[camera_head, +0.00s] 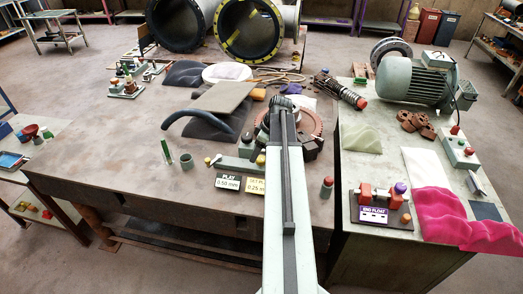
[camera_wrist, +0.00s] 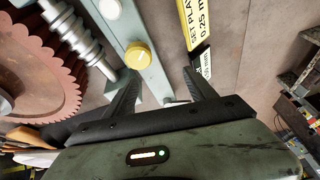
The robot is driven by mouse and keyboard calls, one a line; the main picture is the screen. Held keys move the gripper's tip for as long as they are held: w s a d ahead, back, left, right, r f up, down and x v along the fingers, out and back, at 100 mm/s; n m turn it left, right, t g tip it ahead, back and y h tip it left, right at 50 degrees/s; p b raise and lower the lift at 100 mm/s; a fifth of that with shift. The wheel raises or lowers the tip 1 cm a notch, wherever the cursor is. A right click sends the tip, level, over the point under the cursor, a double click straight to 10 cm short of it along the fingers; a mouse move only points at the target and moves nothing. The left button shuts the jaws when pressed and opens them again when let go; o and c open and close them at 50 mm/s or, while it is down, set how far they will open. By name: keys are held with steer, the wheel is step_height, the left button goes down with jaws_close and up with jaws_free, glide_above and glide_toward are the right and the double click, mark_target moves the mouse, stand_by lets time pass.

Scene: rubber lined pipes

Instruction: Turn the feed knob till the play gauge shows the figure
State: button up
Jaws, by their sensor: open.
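A round yellow knob (camera_wrist: 138,55) with a pale mark stands on a grey-green bar (camera_wrist: 155,82) in the wrist view. In the head view a yellow knob (camera_head: 261,160) shows beside my arm, on the same bar. My gripper (camera_wrist: 160,73) is open and empty; the knob lies beyond its left finger, and I cannot tell the distance. In the head view my arm hides the fingertips. The black play gauge plate (camera_head: 228,182) reads PLAY 0.50 mm. The yellow plate (camera_head: 256,186), partly behind my arm, reads 0.25 mm; in the wrist view it says SET PLAY.
A rust-coloured gear (camera_wrist: 40,75) and a worm screw (camera_wrist: 75,30) lie left of the knob in the wrist view. A red-topped cylinder (camera_head: 327,186) stands right of my arm. A black curved hose (camera_head: 200,125) lies behind the bar.

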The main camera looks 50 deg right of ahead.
mark_target(262, 159)
steer(key=s+d+r, duration=0.1)
steer(key=s+d, duration=0.2)
steer(key=d, duration=0.2)
steer(key=shift+n+t, duration=0.3)
steer(key=b+x, duration=0.7)
steer(key=x, duration=0.1)
steer(key=shift+w+a+r, duration=0.1)
steer(key=shift+w+a, duration=0.05)
steer(key=shift+a, duration=0.1)
steer(key=shift+r, duration=0.1)
steer(key=shift+c, duration=0.4)
